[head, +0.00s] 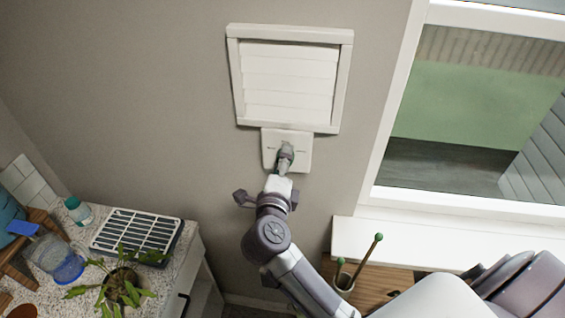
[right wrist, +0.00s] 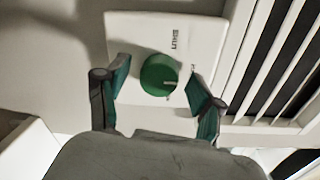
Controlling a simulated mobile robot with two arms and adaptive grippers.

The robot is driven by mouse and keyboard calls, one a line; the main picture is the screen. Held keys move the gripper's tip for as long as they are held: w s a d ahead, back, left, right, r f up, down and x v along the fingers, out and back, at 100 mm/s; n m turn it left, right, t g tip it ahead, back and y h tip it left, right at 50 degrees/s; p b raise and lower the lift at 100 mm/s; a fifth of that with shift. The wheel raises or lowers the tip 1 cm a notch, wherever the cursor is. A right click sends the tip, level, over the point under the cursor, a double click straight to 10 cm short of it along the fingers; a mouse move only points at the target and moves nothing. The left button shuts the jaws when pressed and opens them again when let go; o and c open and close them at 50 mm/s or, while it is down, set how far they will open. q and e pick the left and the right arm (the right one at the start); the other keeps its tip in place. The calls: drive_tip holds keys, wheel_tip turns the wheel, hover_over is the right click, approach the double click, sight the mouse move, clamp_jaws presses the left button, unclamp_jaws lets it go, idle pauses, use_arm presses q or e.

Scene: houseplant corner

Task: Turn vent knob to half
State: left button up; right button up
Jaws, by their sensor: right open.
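The plate (head: 302,152) hangs just under the white louvred vent (head: 290,80) in the head view. My right gripper (head: 285,160) is at the plate and hides the knob there. In the right wrist view its fingers (right wrist: 158,78) are open, one on each side of the knob, with visible gaps. My left gripper is not in view.
A window (head: 470,120) with a white sill (head: 430,246) is at the right. A pot (head: 345,282) with green-tipped sticks stands below my arm.

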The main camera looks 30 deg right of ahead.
drive_tip(key=shift+s, duration=0.1)
drive_tip(key=v, duration=1.1)
drive_tip(key=shift+s+a, duration=0.3)
drive_tip(key=shift+f, duration=0.15)
